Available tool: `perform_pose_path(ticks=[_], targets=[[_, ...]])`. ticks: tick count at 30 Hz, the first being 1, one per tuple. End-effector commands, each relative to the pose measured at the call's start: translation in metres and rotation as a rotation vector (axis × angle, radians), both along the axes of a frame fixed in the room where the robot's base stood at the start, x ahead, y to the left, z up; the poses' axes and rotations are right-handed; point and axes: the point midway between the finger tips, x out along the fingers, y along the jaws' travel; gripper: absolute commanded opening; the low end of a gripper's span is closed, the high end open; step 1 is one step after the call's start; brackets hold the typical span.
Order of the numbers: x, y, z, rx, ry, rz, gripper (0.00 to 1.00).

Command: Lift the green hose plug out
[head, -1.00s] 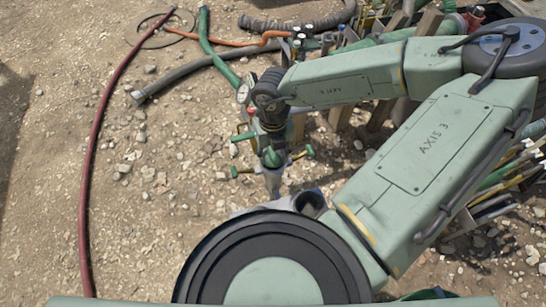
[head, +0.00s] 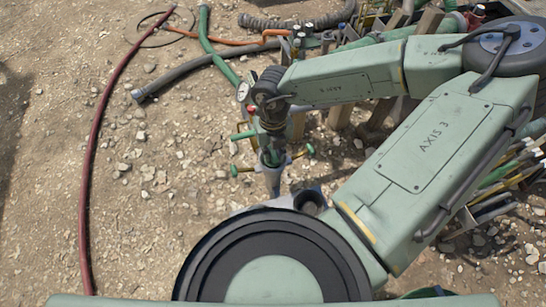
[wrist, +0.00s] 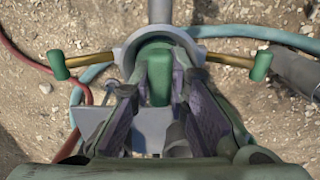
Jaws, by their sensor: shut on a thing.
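The green hose plug (wrist: 157,72) sits in the round grey collar of a metal fitting (wrist: 122,58). Two brass handles with green grips (wrist: 262,66) stick out from the collar, one on each side. My gripper (wrist: 157,88) is shut on the plug, with a purple-padded finger on either side of it. In the head view my gripper (head: 271,145) points down over the fitting (head: 272,182), and the plug is mostly hidden there. I cannot tell how deep the plug sits in the collar.
A red hose (head: 90,170) curves down the left. A grey hose (head: 180,74) and a green hose (head: 215,55) lie behind the fitting. Timber posts and bundled pipes crowd the right side. Stony ground at the left is mostly clear.

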Motion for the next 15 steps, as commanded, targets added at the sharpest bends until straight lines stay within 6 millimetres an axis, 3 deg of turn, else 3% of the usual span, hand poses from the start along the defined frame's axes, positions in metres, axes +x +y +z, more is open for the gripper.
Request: perform_pose_path(ticks=[8,15], targets=[[0.001,0.0,0.006,-0.001,-0.001,-0.001,0.0],[0.001,-0.001,0.048,-0.003,-0.005,-0.002,0.0]])
